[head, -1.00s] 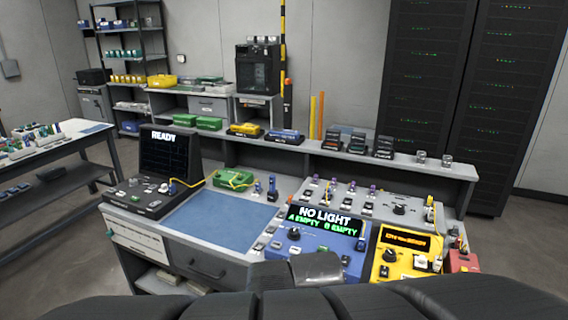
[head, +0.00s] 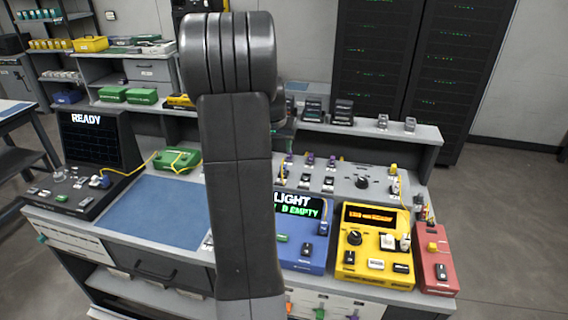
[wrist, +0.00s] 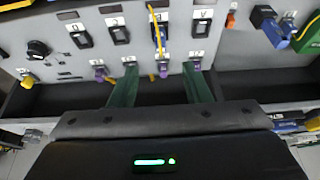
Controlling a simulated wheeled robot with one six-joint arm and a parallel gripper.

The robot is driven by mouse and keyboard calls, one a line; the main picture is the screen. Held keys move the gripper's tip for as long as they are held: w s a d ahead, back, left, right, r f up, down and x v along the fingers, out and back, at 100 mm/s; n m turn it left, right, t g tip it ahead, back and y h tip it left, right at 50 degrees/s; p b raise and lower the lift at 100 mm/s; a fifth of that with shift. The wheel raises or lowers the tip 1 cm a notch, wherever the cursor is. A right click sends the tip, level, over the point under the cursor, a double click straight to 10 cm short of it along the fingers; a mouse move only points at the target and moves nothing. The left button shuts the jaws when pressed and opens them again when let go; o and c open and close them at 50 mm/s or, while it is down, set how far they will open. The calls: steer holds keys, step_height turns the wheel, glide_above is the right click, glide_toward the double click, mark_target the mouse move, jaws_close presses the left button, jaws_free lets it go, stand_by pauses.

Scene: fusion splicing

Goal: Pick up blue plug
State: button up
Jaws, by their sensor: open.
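A blue plug-like piece (wrist: 268,24) shows at the upper right of the wrist view, beside a green box (wrist: 307,36). My gripper (wrist: 160,70) is open, its two green fingers spread over the rear edge of the sloped grey panel (wrist: 140,52), near the purple plugs (wrist: 194,62). The blue piece is to the right of both fingers and apart from them. In the head view my raised arm covers the spot right of the green box (head: 178,159), so the blue piece is hidden there. The gripper is mostly hidden behind my arm.
A yellow cable (wrist: 157,35) runs over the panel between my fingers. The blue mat (head: 165,208) is clear. The blue device (head: 303,255), yellow device (head: 375,248) and red device (head: 436,262) stand along the front right. A raised shelf (head: 380,132) runs behind the panel.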

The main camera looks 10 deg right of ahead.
mark_target(283, 165)
steer(key=p+x, duration=0.1)
steer(key=x, duration=0.7)
steer(key=shift+w+f, duration=0.2)
steer(key=shift+w, duration=0.1)
steer(key=shift+w+p+x, duration=0.15)
steer(key=shift+p+x, duration=0.3)
steer(key=shift+x, duration=0.85)
steer(key=shift+w+p+x, duration=0.15)
steer(key=shift+p+x, duration=0.3)
steer(key=shift+x, duration=0.85)
steer(key=shift+d+r, duration=0.15)
steer(key=shift+c, duration=0.4)
jaws_close()
